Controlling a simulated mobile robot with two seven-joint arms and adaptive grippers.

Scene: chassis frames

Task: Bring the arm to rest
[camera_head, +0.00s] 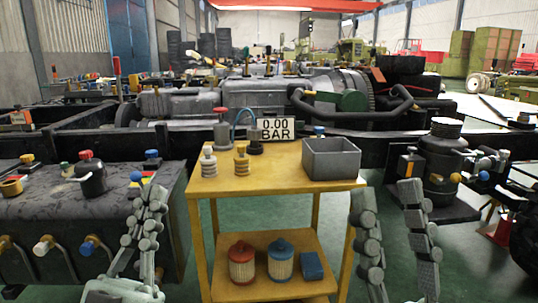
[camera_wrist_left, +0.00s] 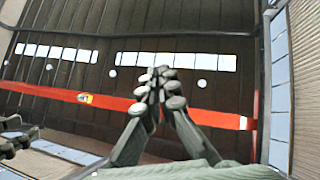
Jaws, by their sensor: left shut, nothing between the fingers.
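My left gripper (camera_head: 150,192) points upward at the lower left of the head view, in front of the dark bench and left of the yellow cart. Its fingertips meet with nothing between them, as the left wrist view (camera_wrist_left: 161,76) shows against the ceiling. My right gripper (camera_head: 387,192) also points upward, right of the cart. Its two fingers stand well apart and nothing is between them.
The yellow cart (camera_head: 275,186) carries a grey bin (camera_head: 331,159), a 0.00 BAR display (camera_head: 276,129) and several fittings. Red (camera_head: 242,263) and blue (camera_head: 281,261) filters stand on its lower shelf. A dark bench (camera_head: 60,220) is at left. A chassis frame (camera_head: 345,152) runs behind.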

